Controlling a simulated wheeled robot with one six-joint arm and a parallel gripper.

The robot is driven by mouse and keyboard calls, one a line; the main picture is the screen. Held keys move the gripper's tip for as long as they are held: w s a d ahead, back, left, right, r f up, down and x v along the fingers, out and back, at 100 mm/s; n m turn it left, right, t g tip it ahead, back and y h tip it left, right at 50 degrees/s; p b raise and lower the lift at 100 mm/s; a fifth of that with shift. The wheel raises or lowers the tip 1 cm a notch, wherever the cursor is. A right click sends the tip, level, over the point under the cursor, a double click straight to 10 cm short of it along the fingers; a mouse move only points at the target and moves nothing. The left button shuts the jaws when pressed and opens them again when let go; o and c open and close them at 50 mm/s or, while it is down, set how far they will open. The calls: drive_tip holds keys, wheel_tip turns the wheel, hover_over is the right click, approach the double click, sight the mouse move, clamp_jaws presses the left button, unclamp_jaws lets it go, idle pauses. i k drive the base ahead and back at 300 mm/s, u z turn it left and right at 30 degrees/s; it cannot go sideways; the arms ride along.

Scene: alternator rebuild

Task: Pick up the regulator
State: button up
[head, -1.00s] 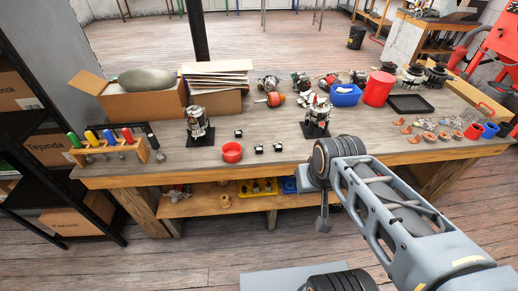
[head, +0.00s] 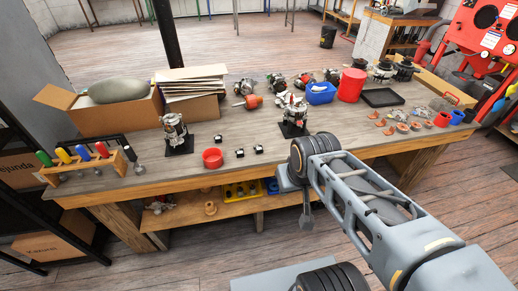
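Several small dark parts lie loose at the front middle of the workbench: one (head: 218,139) behind a red ring-shaped dish, and two more (head: 239,153) and (head: 259,149) to its right. They are too small to tell which, if any, is the regulator. My arm reaches in from the lower right, its dark joint by the bench's front edge. A small dark end piece, perhaps my gripper (head: 307,220), hangs below that joint, in front of the bench and apart from the small parts. Its fingers cannot be made out.
The red dish (head: 212,158) and two alternator assemblies on black stands (head: 174,135) and (head: 294,118) flank the small parts. A screwdriver rack (head: 85,165) stands at left, an open cardboard box (head: 120,115) behind. A blue bin (head: 320,93) and red container (head: 351,85) stand farther right.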

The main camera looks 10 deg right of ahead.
sight(218, 138)
drive_tip(key=u, duration=0.5)
drive_tip(key=k, duration=0.6)
drive_tip(key=z, duration=0.25)
drive_tip(key=i, duration=1.55)
drive_tip(key=u, duration=0.75)
